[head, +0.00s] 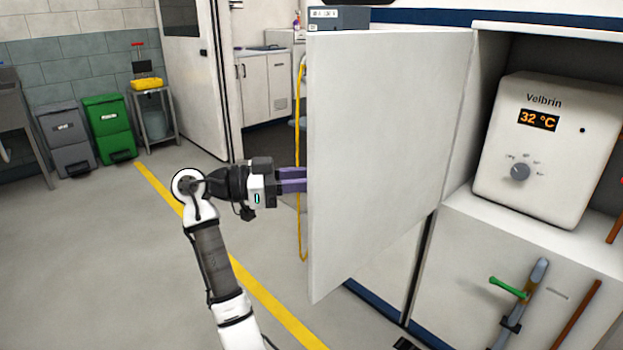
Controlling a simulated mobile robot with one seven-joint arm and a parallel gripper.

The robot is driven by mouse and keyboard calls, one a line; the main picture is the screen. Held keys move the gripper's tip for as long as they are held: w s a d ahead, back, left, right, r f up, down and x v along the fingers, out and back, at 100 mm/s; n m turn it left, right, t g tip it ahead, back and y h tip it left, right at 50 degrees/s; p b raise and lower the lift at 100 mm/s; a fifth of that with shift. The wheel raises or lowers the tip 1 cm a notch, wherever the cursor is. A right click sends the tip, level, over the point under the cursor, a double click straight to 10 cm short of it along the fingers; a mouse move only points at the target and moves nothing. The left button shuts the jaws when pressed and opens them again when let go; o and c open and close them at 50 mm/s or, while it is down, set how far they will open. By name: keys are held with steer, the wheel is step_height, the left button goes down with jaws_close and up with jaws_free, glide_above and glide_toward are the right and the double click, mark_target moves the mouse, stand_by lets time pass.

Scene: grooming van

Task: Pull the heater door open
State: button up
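The heater door (385,150) is a large plain white panel. It stands swung out from the left side of the heater compartment, with its inner face towards the camera. The white heater (548,150) sits exposed in the compartment, with a display reading 32 °C and a grey knob. My gripper (293,180) is at the door's free left edge, about mid-height. Its purple fingers reach behind the panel, and their tips are hidden. No handle shows, so I cannot tell whether the fingers touch or hold anything.
Pipes and a green-handled valve (508,287) are below the heater. A yellow hose (301,235) hangs behind the door's left edge. Grey (66,138) and green (108,128) bins and a small stand (155,112) are at the far left. The floor left of the door is clear.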

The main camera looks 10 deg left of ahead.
steer(key=b+v, duration=0.1)
steer(key=v, duration=1.1)
steer(key=shift+a, duration=0.15)
steer(key=shift+s, duration=0.1)
